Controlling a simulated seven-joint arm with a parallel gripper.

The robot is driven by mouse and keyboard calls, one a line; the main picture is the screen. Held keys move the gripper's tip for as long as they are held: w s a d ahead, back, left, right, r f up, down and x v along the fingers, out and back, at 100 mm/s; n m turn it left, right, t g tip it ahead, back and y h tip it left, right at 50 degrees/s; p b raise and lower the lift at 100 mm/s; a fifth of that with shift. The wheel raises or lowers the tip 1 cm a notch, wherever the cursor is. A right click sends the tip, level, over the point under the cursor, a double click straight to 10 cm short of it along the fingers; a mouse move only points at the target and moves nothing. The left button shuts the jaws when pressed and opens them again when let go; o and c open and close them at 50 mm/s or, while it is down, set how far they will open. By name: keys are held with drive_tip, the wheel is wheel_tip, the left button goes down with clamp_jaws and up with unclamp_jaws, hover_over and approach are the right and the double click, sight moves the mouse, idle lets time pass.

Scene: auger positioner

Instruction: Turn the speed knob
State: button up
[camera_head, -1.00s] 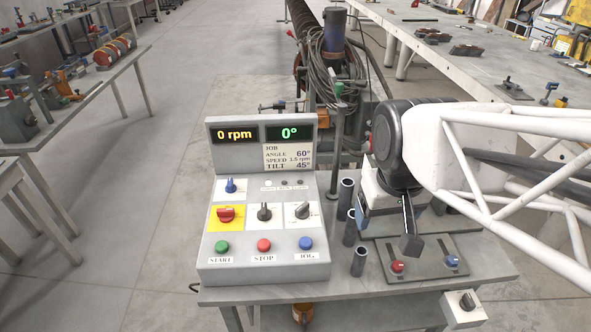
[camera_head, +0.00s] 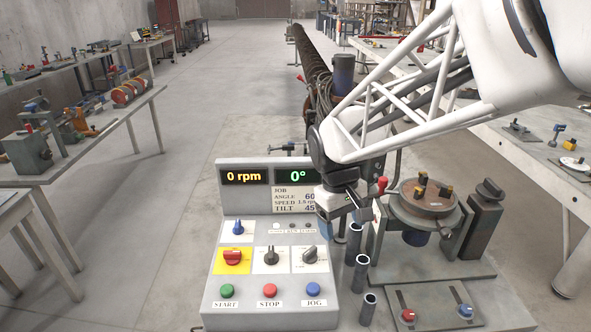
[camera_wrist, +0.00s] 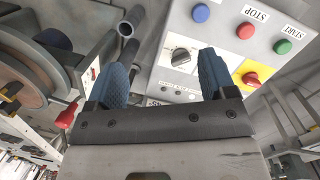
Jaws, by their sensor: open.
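I cannot read which is the speed knob. The display (camera_head: 243,177) reads 0 rpm. My gripper (camera_head: 352,207) is open and empty, above the panel's right edge. In the wrist view, the grey knob (camera_wrist: 181,56) shows between and beyond my open fingers (camera_wrist: 163,72), apart from them. My right-hand finger there seems to hide the black knob.
START (camera_head: 227,290), STOP (camera_head: 269,290) and JOG (camera_head: 313,289) buttons line the panel's front. Several upright tubes (camera_head: 361,274) stand close to its right side. A round turntable (camera_head: 424,198) stands farther right. A card (camera_head: 294,199) lists 60°, speed and tilt, partly covered by my gripper.

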sight(310, 251)
drive_tip(key=w+a+f+n+g+h, duration=0.1)
drive_tip(key=w+a+f+n+g, duration=0.1)
drive_tip(key=w+a+f, duration=0.6)
drive_tip(key=w+f+n, duration=0.1)
drive_tip(key=w, duration=0.2)
drive_tip(key=shift+f+n+h, duration=0.2)
drive_tip(key=shift+n+h, duration=0.2)
drive_tip(key=shift+f, duration=0.15)
drive_tip(key=shift+x, duration=3.75)
drive_tip(key=shift+s, duration=0.15)
drive_tip(key=c, duration=0.9)
